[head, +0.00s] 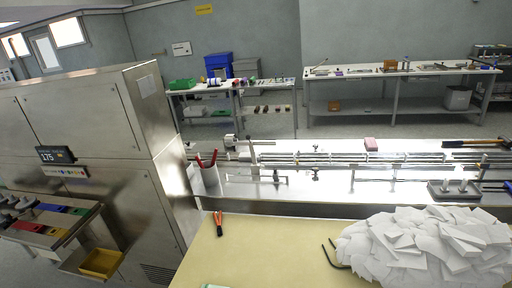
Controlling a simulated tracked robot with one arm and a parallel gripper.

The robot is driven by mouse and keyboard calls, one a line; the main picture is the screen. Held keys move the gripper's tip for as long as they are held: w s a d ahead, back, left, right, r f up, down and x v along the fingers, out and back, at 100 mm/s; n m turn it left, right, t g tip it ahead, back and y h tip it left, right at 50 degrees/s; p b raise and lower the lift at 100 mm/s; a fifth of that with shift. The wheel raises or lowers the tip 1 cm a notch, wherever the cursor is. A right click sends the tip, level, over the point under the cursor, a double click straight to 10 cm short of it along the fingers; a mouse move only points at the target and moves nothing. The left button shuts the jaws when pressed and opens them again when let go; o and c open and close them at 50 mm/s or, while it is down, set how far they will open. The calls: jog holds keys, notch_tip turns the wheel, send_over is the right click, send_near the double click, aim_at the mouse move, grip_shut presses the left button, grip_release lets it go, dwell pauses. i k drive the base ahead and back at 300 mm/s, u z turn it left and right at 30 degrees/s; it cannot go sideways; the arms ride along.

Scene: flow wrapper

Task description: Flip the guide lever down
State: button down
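The long steel flow wrapper bed (330,187) runs across the middle of the head view, with rails (350,157) along its far side. A small upright post (252,153) stands near the left end of the rails. I cannot tell whether this post or another small fitting is the guide lever. A small dark fitting (279,178) sits on the bed's front part. My gripper does not show in this view.
A steel cabinet (100,130) with a display stands left. A grey cup (210,178) holds red-handled tools. Orange pliers (219,222), black bent keys (333,256) and a big pile of white pieces (425,245) lie on the tan table (265,260), whose middle is clear.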

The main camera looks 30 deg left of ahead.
aim_at(251, 145)
jog(key=z, duration=0.15)
jog(key=i, duration=0.85)
jog(key=u, duration=1.25)
